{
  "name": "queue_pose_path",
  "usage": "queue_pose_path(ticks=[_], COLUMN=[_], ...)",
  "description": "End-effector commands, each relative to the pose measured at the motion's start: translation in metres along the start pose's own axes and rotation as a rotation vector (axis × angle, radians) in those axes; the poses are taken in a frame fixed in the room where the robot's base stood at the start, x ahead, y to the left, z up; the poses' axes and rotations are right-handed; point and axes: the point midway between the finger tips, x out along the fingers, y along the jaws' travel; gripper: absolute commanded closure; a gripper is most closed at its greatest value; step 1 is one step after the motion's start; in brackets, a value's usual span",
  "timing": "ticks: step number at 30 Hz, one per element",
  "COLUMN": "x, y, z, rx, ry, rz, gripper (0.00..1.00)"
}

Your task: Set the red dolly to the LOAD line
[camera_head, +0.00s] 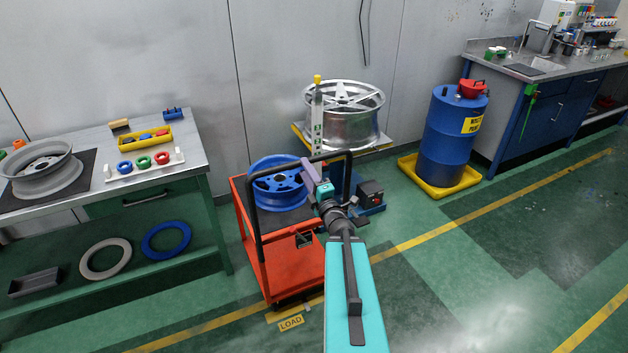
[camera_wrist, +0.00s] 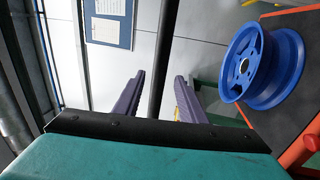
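The red dolly (camera_head: 292,272) stands on the floor in the middle of the head view and carries a blue wheel (camera_head: 277,185). Its black handle (camera_head: 251,215) rises as a hoop above the deck. The LOAD label (camera_head: 291,323) lies on the floor just in front of the dolly, beside a yellow line (camera_head: 205,327) that runs to the dolly's front. My gripper (camera_head: 312,172) is at the handle's top bar. In the wrist view, the black bar (camera_wrist: 165,45) passes between the two purple fingers (camera_wrist: 158,76), with gaps on both sides. The blue wheel (camera_wrist: 262,66) also shows there.
A workbench (camera_head: 185,155) with wheel parts stands at left. Behind the dolly are a silver wheel (camera_head: 345,125) on a stand and a low blue machine (camera_head: 369,195). A blue drum (camera_head: 452,135) sits in a yellow tray (camera_head: 437,186). The floor at right is clear.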

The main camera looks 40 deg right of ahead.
Motion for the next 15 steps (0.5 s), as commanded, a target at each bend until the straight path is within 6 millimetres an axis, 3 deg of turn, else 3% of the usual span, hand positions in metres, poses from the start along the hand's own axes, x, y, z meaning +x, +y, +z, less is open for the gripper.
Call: queue_pose_path(ticks=[6, 15], x=[-0.005, -0.031], y=[0.004, 0.004], z=[0.000, 0.000], rx=[0.000, 0.000], ry=[-0.003, -0.004], rz=[0.000, 0.000], gripper=[0.63, 0.63])
